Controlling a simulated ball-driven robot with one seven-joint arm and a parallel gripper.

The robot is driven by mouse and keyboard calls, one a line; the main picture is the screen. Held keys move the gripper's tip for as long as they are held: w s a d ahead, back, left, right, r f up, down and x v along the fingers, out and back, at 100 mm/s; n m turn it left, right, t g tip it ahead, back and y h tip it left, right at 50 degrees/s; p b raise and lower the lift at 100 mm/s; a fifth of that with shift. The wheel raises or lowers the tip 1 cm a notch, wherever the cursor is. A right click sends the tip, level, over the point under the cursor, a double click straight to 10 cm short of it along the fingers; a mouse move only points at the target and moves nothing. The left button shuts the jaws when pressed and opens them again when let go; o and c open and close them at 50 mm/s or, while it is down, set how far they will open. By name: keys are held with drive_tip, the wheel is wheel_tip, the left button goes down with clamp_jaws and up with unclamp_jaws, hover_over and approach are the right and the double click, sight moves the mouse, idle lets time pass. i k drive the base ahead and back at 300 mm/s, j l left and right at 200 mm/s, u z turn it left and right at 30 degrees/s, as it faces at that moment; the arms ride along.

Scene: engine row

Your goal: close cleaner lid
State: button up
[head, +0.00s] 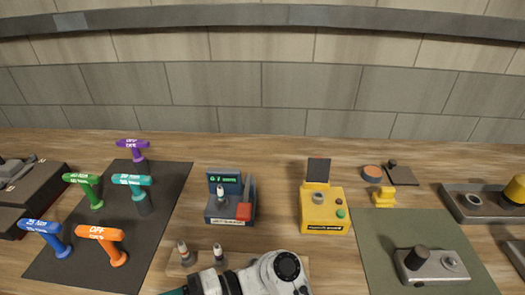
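The cleaner appears to be the yellow box (325,211) right of centre on the bench, with a dark label on its front. Its dark square lid (318,171) stands raised at the back edge, so it is open. A grey round port (318,197) and a few small coloured buttons show on its top. Part of my arm, white with a black joint, shows at the bottom centre, in front of the cleaner and apart from it. My gripper's fingers are not visible, so I cannot see what they hold.
A blue-grey tester (229,204) with a red block stands left of the cleaner. Small plugs (184,253) stand on a wooden block in front. Coloured T-handle tools stand on a dark mat (70,270) at left. A green mat (380,225) with a grey device (432,267) lies right.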

sight(317, 168)
drive_tip(key=i+l+z, duration=0.1)
drive_tip(key=l, duration=0.2)
drive_tip(key=i+l+z, duration=0.15)
drive_tip(key=l, duration=0.2)
drive_tip(key=l+z, duration=0.1)
drive_tip(key=l, duration=0.2)
drive_tip(key=i+l, duration=0.15)
drive_tip(key=i, duration=0.35)
drive_tip(key=i+l+u, duration=0.1)
drive_tip(key=i, duration=0.35)
drive_tip(key=i+l, duration=0.3)
drive_tip(key=i, duration=0.2)
